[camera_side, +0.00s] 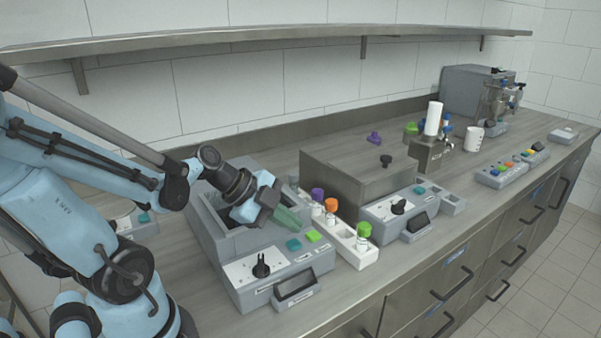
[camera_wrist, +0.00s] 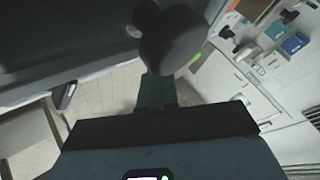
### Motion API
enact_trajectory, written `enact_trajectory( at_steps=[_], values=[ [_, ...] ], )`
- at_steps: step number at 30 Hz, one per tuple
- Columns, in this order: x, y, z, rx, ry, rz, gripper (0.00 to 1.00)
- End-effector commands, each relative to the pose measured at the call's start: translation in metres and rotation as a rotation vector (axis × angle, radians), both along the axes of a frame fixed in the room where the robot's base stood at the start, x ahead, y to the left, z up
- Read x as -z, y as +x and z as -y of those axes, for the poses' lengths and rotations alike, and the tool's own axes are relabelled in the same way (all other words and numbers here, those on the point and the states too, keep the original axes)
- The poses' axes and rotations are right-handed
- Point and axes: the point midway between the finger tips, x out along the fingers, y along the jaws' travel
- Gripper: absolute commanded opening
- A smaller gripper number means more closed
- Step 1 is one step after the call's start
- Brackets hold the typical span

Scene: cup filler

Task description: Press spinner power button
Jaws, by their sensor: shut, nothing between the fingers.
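A grey box-shaped machine (camera_side: 218,240) stands at the left of the bench. The labels are too small to read, so I cannot tell which button is spinner power. My gripper (camera_side: 290,219) is shut and empty, its greenish fingers pointing down and right over the machine's right side, behind the buttons. In the wrist view my fingers (camera_wrist: 156,90) are partly hidden behind a dark rounded shape (camera_wrist: 168,42).
A white rack (camera_side: 352,247) with purple-, orange- and green-capped tubes stands close to the machine's right. Beyond it is a steel-lidded box (camera_side: 345,186) with a second control panel (camera_side: 388,208). A coffee machine (camera_side: 478,95) and white cup (camera_side: 474,138) stand at far right.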

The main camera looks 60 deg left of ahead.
Motion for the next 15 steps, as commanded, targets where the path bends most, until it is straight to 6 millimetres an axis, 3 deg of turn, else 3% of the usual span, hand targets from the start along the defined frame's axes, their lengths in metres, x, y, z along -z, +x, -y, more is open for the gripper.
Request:
enact_trajectory(
  at_steps=[15],
  values=[
    [-0.044, -0.001, 0.001, 0.0, 0.0, 0.0, 0.0]
  ],
)
